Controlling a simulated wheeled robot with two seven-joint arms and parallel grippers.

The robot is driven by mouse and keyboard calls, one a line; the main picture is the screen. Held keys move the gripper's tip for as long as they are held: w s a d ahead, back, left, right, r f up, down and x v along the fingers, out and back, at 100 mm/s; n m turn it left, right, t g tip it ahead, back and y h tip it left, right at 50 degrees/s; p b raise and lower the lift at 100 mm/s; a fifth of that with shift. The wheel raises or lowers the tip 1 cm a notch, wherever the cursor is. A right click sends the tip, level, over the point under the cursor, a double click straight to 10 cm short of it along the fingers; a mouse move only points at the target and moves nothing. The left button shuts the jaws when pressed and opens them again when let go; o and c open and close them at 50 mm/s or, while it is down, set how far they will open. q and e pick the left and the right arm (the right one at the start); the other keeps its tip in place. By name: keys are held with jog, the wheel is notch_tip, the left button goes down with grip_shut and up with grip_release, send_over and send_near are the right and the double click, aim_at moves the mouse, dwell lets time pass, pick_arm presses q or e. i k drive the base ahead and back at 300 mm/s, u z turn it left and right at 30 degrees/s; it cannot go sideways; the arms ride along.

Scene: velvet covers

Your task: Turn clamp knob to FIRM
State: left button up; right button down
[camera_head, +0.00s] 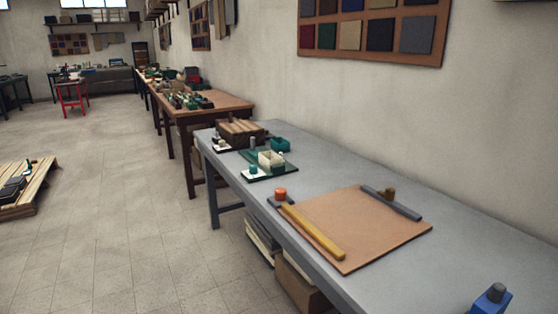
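A grey table (480,242) runs along the wall at the right. On it lies a tan board (365,232) with a yellow bar (312,232) along its left side and a dark grey bar (392,204) along its far right side. An orange round knob (280,192) stands on a small dark block at the board's left corner. A brown knob (389,193) sits by the grey bar. I cannot tell which is the clamp knob, and no FIRM marking is readable. Neither of my grippers is in view.
A blue object with a dark top (490,298) stands at the table's near right. A green tray with a pale box (271,159) and a brown block (241,131) stand farther back. Cartons (300,286) lie under the table. The floor at left is largely clear.

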aim_at(253, 169)
jog(key=u, duration=0.25)
jog(key=k, duration=0.95)
jog(key=u, duration=1.1)
jog(key=i, duration=2.35)
jog(key=z, duration=1.55)
jog(key=i, duration=1.1)
jog(key=z, duration=1.15)
